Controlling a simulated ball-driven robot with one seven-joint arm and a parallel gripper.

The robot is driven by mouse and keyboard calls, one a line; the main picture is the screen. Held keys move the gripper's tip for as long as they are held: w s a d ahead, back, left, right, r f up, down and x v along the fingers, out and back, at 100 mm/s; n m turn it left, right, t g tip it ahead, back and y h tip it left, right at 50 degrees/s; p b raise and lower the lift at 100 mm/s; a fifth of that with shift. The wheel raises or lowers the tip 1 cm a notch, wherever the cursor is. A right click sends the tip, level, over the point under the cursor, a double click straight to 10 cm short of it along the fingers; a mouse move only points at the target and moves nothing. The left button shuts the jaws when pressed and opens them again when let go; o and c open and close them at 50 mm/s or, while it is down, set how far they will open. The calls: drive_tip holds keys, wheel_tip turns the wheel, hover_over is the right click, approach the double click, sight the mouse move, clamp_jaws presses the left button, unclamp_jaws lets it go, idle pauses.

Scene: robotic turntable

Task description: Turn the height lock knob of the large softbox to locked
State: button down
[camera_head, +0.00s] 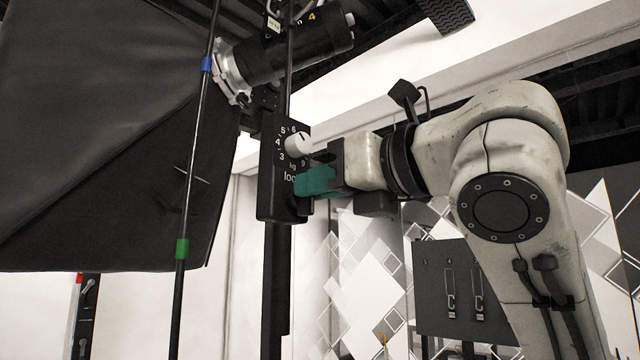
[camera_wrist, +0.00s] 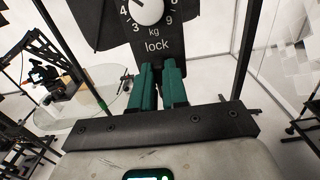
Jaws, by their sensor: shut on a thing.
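The large softbox (camera_head: 110,130) is a big black fabric hood at the left of the head view. Beside it hangs a black control box (camera_head: 268,190) on a vertical post. The box carries a white dial with numbers and "kg" (camera_head: 298,144), and the word "lock" below it. The dial also shows in the wrist view (camera_wrist: 146,10). My gripper (camera_head: 302,184) has green fingers and is at the box's face, just below the dial, over the "lock" label. In the wrist view its fingers (camera_wrist: 159,72) are close together below "lock". The lock knob itself is hidden between the fingers, so its setting cannot be read.
A black lamp body (camera_head: 290,50) is above the box, behind the softbox. A thin pole with a blue and a green band (camera_head: 182,250) stands in front of the softbox. A dark panel (camera_head: 455,290) is below my arm. A round glass table (camera_wrist: 95,95) shows beyond the fingers.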

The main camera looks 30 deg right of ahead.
drive_tip(key=shift+m, duration=0.3)
drive_tip(key=m, duration=0.5)
drive_tip(key=m+b, duration=0.1)
drive_tip(key=m, duration=0.5)
drive_tip(key=d+f+m, duration=0.1)
drive_tip(key=m, duration=0.5)
drive_tip(key=shift+w+d+f+b, duration=0.1)
drive_tip(key=shift+w+b, duration=0.1)
drive_tip(key=shift+b, duration=0.1)
drive_tip(key=shift+m, duration=0.3)
drive_tip(key=c, duration=1.1)
unclamp_jaws()
drive_tip(key=shift+c, duration=0.2)
drive_tip(key=b+v, duration=0.2)
drive_tip(key=v, duration=0.8)
drive_tip(key=shift+s, duration=0.4)
drive_tip(key=shift+d, duration=0.1)
